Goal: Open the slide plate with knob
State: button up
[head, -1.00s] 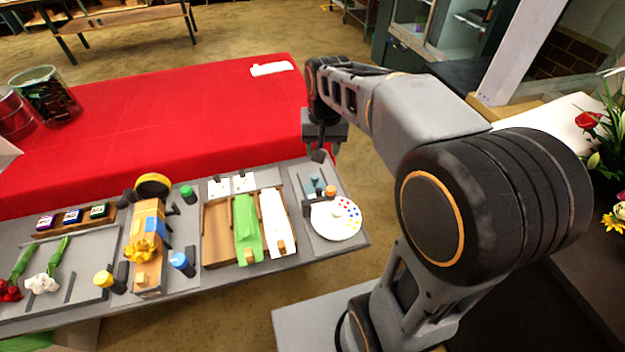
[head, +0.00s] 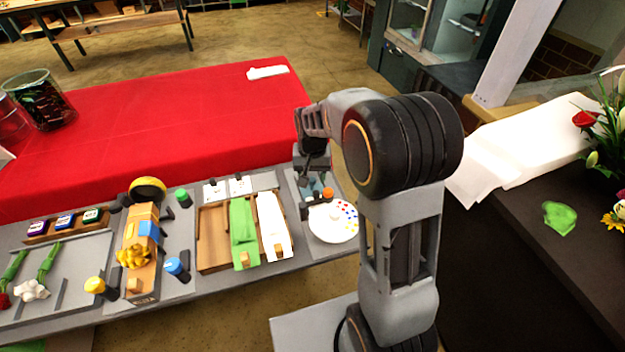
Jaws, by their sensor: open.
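Several wooden knobs show on the grey station board. One (head: 244,259) is at the near end of a green plate (head: 242,222), and another (head: 280,249) at the near end of a white plate (head: 271,222). Both plates lie side by side in a shallow wooden tray (head: 213,240). A further knob (head: 135,285) is at the near end of a wooden block with a yellow bow. I cannot tell which is the slide plate meant. My gripper (head: 314,182) is open and points down above the board's right part, right of the plates and behind a paint palette. Its fingertips are small and dark.
A red-covered table (head: 170,130) is behind. Flowers (head: 612,140) stand on a dark counter at right.

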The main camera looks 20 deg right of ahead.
jog(key=shift+f, duration=1.1)
grip_shut()
